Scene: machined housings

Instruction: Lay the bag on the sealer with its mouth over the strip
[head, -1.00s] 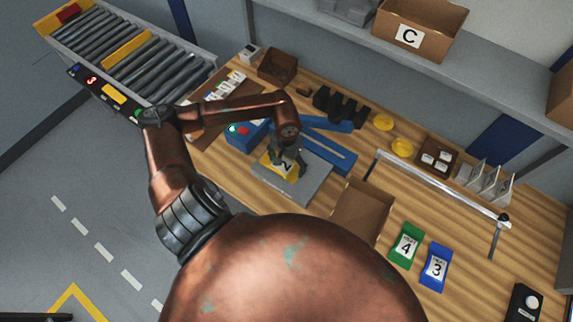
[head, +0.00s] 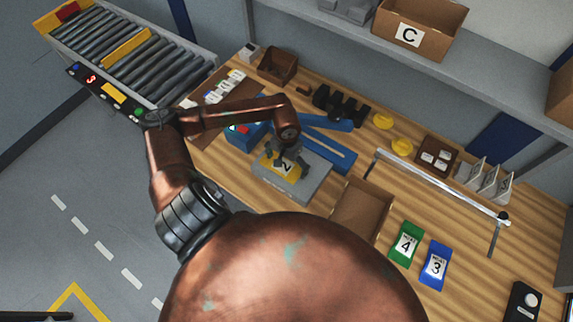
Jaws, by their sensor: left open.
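The yellow bag (head: 270,170) with a white label marked 2 lies on the grey plate in front of the blue sealer. The sealer (head: 325,151) has a blue base and a raised blue arm, with its grey plate (head: 310,187) toward me. My left gripper (head: 287,168) is open just above the bag and hides part of it. I cannot tell whether the bag's mouth lies over the strip. A green bag (head: 406,245) marked 4 and a blue bag (head: 436,266) marked 3 lie on the bench at the right. My right gripper is not in view.
An open cardboard box (head: 361,210) stands right of the plate. A metal rail (head: 440,185) on posts spans the bench behind the green and blue bags. Yellow rolls (head: 402,147) and a brown tray (head: 437,158) sit farther back. A roller conveyor (head: 130,55) stands at upper left.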

